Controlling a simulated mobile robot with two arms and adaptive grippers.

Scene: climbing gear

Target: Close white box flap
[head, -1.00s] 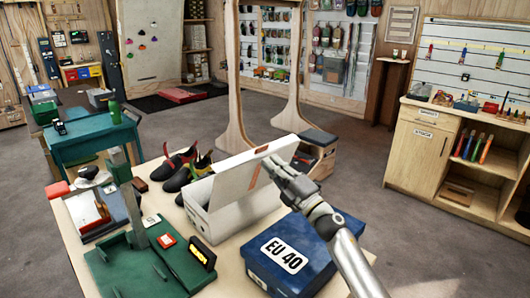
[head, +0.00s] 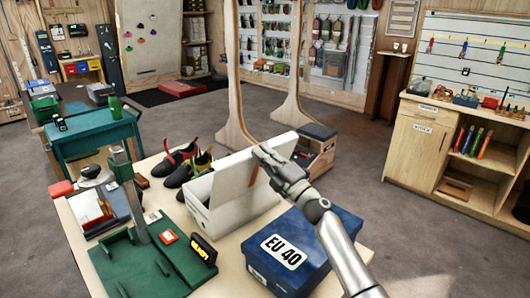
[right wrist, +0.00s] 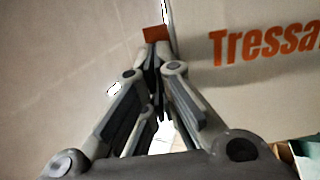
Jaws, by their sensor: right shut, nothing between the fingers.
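The white box (head: 198,216) stands on the table with its front end toward me. Its tall white flap (head: 232,176) stands raised along the right side, with an orange mark on it. My right gripper (head: 259,152) is shut and empty at the flap's upper edge, its arm coming from the lower right. In the right wrist view the closed fingers (right wrist: 154,48) reach up between pale panels, by a small orange patch and orange "Tressa" lettering; whether they touch the flap is unclear. My left gripper is not in view.
A blue "EU 40" box (head: 312,252) sits just right of the white box, under my right arm. Dark climbing shoes (head: 178,165) lie behind and left.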

